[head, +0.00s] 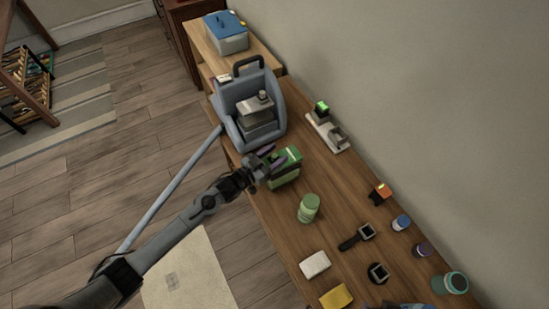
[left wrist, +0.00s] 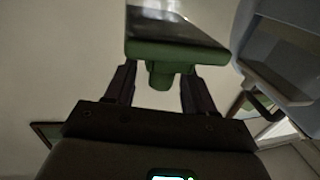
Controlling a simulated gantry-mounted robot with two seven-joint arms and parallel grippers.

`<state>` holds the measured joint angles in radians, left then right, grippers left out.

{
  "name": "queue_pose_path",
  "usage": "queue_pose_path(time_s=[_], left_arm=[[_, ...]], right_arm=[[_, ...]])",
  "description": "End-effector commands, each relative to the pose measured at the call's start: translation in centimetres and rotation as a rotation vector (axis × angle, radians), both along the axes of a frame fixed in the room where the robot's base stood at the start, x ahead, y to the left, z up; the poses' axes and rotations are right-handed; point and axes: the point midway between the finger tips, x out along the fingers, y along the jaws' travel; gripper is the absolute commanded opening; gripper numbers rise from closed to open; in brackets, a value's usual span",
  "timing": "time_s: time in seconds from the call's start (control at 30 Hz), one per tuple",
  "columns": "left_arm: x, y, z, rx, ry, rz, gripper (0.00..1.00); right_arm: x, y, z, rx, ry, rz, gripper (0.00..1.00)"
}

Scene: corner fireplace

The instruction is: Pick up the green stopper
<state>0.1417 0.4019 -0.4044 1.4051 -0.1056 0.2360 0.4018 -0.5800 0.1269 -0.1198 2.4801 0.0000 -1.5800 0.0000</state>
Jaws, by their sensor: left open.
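A green block-like container (head: 287,174) stands at the table's front edge, beside the grey-blue machine. In the left wrist view its green body (left wrist: 175,52) has a dark, glossy face, and a short green stub (left wrist: 160,76), which looks like the stopper, points toward my gripper. My left gripper (head: 271,157) is at the container's left side. In the left wrist view its dark fingers (left wrist: 160,92) are apart, one on each side of the stub, with gaps showing. I cannot tell whether the stub reaches fully between the fingertips. My right gripper is not in view.
The grey-blue machine (head: 235,97) stands just behind my gripper. A white device with a green top (head: 322,107) is near the wall. A pale green jar (head: 308,208), a white block (head: 315,264) and a yellow sponge-like block (head: 336,296) lie nearer. Bare wood lies between them.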

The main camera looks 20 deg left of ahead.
Motion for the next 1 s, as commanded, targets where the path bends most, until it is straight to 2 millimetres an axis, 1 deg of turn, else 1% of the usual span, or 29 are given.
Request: queue_pose_path(time_s=[0.07, 0.17, 0.4, 0.43, 0.77, 0.87, 1.0], left_arm=[[0.0, 0.0, 0.0, 0.0, 0.0, 0.0, 0.54], [0.0, 0.0, 0.0, 0.0, 0.0, 0.0, 0.41], [0.0, 0.0, 0.0, 0.0, 0.0, 0.0, 0.04], [0.0, 0.0, 0.0, 0.0, 0.0, 0.0, 0.02], [0.0, 0.0, 0.1, 0.0, 0.0, 0.0, 0.02], [0.0, 0.1, 0.5, 0.0, 0.0, 0.0, 0.02], [0.0, 0.0, 1.7, 0.0, -0.001, -0.001, 0.01]], right_arm=[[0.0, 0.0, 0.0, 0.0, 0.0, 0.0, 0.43], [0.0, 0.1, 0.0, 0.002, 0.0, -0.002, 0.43], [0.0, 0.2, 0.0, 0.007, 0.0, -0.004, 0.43], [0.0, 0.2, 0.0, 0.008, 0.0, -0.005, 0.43], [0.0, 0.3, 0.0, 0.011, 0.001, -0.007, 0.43], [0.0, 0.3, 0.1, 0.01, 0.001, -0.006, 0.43], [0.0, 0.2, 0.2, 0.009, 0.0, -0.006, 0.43]])
